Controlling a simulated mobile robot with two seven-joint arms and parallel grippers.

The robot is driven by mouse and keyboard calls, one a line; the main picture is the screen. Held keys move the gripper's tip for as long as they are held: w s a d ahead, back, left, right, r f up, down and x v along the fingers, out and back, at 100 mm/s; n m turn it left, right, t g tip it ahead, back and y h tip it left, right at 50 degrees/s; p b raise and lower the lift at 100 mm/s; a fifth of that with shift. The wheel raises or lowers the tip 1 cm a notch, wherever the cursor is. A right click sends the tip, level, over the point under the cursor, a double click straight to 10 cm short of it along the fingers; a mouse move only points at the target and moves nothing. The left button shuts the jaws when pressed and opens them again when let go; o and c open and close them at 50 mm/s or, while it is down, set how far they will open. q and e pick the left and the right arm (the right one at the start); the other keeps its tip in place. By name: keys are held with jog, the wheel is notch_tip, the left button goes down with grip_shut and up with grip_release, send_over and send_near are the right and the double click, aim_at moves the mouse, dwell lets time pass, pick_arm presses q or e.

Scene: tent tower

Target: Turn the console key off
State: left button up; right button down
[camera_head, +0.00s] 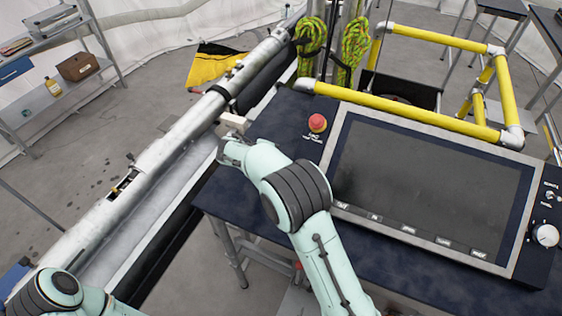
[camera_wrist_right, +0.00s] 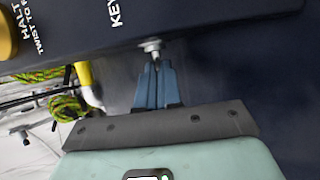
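The silver console key switch (camera_wrist_right: 152,46) shows in the right wrist view, beside the white "KEY" lettering on the dark console. My right gripper (camera_wrist_right: 155,68) has its blue fingers close together at the switch. They appear shut on the key, which is mostly hidden between the tips. In the head view my right arm covers the key and fingertips, at the left side of the console (camera_head: 270,128). My left arm shows only at the bottom left of the head view, and its gripper is out of frame.
A red halt button (camera_head: 317,123) stands on the console close to my right arm. A dark screen (camera_head: 425,180) and a white knob (camera_head: 545,235) are further right. A long metal tube (camera_head: 190,122) runs along the left. Yellow rails (camera_head: 400,110) stand behind.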

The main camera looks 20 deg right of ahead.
jog(key=g+y, duration=0.1)
jog(key=y, duration=0.1)
jog(key=g+y, duration=0.1)
jog(key=shift+w+d+r+n+g, duration=0.15)
jog(key=shift+w+d+n+g, duration=0.15)
jog(key=shift+n, duration=0.1)
jog(key=shift+d+n+g+y, duration=0.1)
jog(key=shift+n+g+y, duration=0.3)
jog(key=shift+g+y, duration=1.05)
jog(key=shift+y, duration=0.35)
jog(key=c, duration=1.3)
grip_release()
